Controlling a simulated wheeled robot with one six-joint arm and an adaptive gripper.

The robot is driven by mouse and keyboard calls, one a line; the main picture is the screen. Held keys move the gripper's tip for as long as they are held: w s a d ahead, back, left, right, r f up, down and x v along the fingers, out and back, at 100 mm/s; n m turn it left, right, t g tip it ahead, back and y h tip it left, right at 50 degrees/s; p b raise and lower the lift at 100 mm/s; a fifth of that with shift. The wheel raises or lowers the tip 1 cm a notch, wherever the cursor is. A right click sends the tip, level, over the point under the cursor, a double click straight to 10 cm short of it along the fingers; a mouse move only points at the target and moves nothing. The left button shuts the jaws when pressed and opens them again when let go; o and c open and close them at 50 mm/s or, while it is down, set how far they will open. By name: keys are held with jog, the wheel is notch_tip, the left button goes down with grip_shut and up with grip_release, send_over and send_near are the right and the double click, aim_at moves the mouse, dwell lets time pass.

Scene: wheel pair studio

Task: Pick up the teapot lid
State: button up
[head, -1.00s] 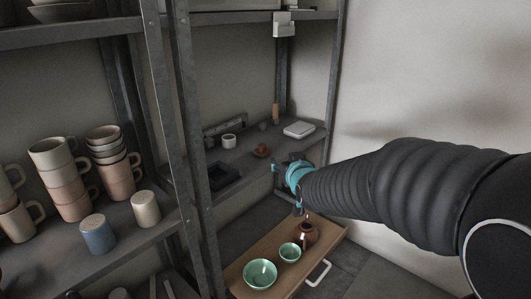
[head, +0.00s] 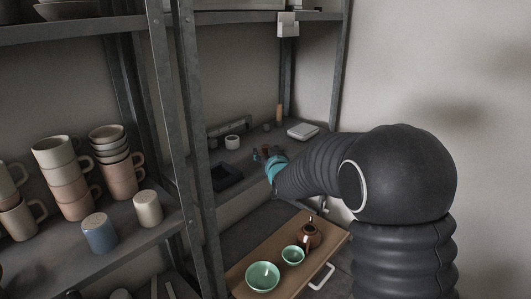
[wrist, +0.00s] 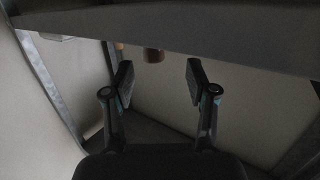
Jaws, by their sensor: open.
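A small brown thing that looks like the teapot lid (head: 266,150) is on the middle shelf in the head view, largely hidden by my gripper (head: 266,156). The brown teapot (head: 310,235) stands on a wooden tray (head: 336,241) lower down. In the wrist view my gripper (wrist: 160,78) is open, with nothing between its fingers. A brown rounded thing (wrist: 153,56) shows beyond the fingertips, cut off above by a grey edge; I cannot tell if it is the lid.
Two green bowls (head: 262,277) (head: 292,255) share the tray. Metal posts (head: 197,150) stand left of my arm, near stacked mugs (head: 64,180).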

aim_at(266, 148)
jog(key=shift+d+x, duration=0.2)
jog(key=shift+x, duration=1.1)
jog(key=shift+d+x, duration=0.15)
jog(key=shift+x, duration=1.2)
jog(key=shift+w, duration=0.1)
grip_shut()
